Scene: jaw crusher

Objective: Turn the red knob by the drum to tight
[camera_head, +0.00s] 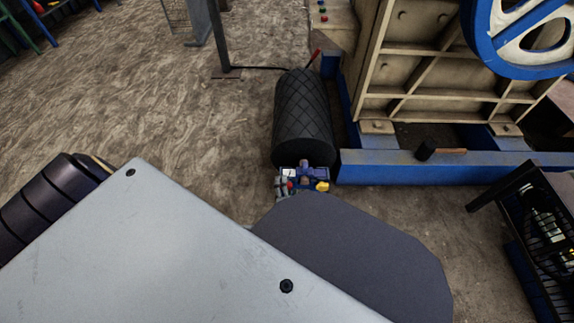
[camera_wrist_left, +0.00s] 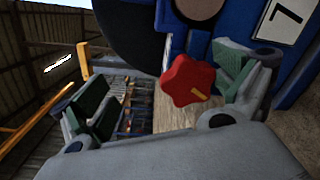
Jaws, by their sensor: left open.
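The red knob (camera_wrist_left: 187,80) is star-shaped with a yellow mark on its face. It sits on a blue bracket in the left wrist view, and a small red spot by the drum (camera_head: 303,115) in the head view appears to be it (camera_head: 291,185). My left gripper (camera_wrist_left: 165,92) is open, with its green-padded fingers spread to either side of the knob. The knob lies nearer the right-hand finger in that view; I cannot tell whether they touch. In the head view my left gripper (camera_head: 284,187) is small and partly hidden by my own body. My right gripper is not in view.
A white card with a black mark (camera_wrist_left: 284,18) is on the blue bracket. The blue crusher frame (camera_head: 430,168) stands right of the drum, with a black-headed hammer (camera_head: 427,149) on it. A dark rack (camera_head: 540,230) stands at the right.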

